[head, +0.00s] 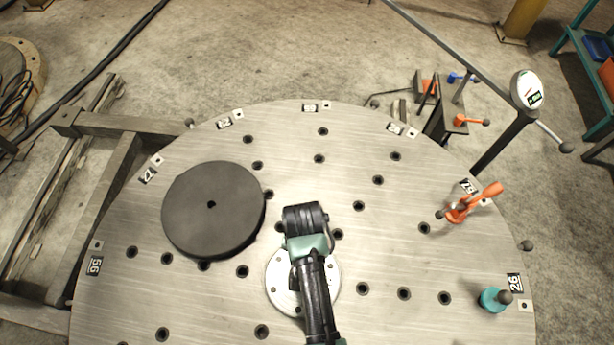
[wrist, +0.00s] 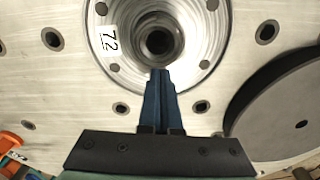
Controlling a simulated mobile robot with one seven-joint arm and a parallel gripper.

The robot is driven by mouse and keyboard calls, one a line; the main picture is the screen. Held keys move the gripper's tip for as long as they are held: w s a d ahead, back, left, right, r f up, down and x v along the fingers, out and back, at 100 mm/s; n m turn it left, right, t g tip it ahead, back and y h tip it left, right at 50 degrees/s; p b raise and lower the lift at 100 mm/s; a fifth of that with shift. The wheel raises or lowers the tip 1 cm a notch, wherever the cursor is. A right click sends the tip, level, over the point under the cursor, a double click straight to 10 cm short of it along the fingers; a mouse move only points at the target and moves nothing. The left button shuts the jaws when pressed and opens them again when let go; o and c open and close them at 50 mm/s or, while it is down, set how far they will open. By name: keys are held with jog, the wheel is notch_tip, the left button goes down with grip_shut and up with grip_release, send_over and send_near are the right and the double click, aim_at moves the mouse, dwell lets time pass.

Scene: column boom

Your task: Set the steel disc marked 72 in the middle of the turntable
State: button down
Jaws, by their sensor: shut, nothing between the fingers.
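The steel disc marked 72 (wrist: 186,72) is a bright round plate with a dark central hole, bolt holes and a white "72" label. In the head view the disc (head: 279,287) lies about mid-width on the turntable (head: 375,250), partly covered by my arm. My gripper (wrist: 159,73) is shut and empty. Its blue fingers overlap the near edge of the disc's hole in the wrist view; I cannot tell how high they are above it. The fingertips are hidden in the head view.
A large dark disc (head: 213,210) lies on the turntable left of the steel disc. An orange clamp (head: 470,203) and a teal knobbed piece (head: 495,299) stand near the right rim. A post with a gauge (head: 527,90) rises beyond. The turntable's far part is clear.

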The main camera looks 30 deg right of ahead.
jog(key=shift+s+a, duration=0.15)
jog(key=shift+s+a+r+p, duration=0.15)
jog(key=shift+s+a+p, duration=0.4)
jog(key=shift+p, duration=0.45)
jog(key=shift+s+f, duration=0.1)
jog(key=shift+f, duration=0.1)
